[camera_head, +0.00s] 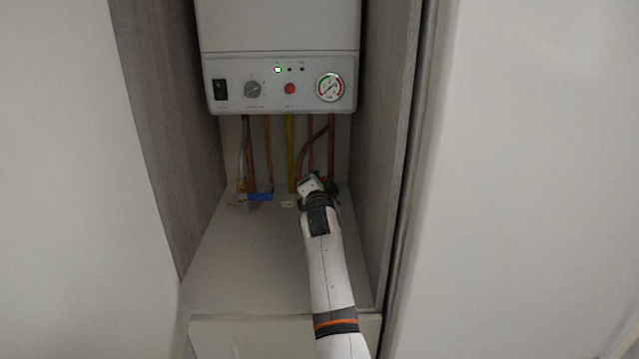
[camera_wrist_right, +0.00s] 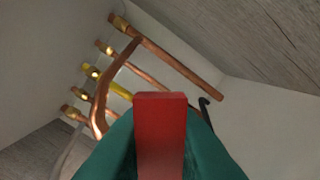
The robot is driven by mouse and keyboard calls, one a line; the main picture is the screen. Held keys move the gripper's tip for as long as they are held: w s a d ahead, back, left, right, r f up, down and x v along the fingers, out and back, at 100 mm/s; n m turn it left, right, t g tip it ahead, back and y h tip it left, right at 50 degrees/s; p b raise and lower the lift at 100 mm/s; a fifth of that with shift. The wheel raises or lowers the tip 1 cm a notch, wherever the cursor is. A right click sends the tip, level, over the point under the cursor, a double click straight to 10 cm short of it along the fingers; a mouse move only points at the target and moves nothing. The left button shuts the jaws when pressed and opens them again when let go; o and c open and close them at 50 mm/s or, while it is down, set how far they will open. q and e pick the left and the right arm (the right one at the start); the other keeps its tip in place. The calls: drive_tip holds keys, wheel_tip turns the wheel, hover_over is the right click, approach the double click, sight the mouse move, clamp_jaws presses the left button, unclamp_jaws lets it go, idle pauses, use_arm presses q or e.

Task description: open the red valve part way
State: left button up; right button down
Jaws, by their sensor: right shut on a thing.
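The red valve handle (camera_wrist_right: 160,130) stands in the middle of the right wrist view, between the two green fingers of my right gripper (camera_wrist_right: 160,150). The fingers are closed on it from both sides. In the head view my right arm reaches into the cupboard, and my right gripper (camera_head: 318,186) is at the pipes below the boiler. It hides the red valve there. The valve's body and the handle's exact angle to its pipe cannot be made out. My left gripper is in neither view.
The white boiler (camera_head: 280,60) hangs above, with a pressure gauge (camera_head: 330,88) and a red button (camera_head: 289,88). A blue handle (camera_head: 260,197) sits left of my gripper. Copper pipes (camera_wrist_right: 180,65) and a yellow pipe (camera_head: 290,145) run close by. Wooden side walls (camera_head: 385,150) narrow the space.

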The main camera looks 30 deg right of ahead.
drive_tip(key=shift+r, duration=0.2)
drive_tip(key=c, duration=1.4)
unclamp_jaws()
drive_tip(key=shift+o, duration=0.2)
drive_tip(key=shift+w+f, duration=0.1)
drive_tip(key=shift+f, duration=0.05)
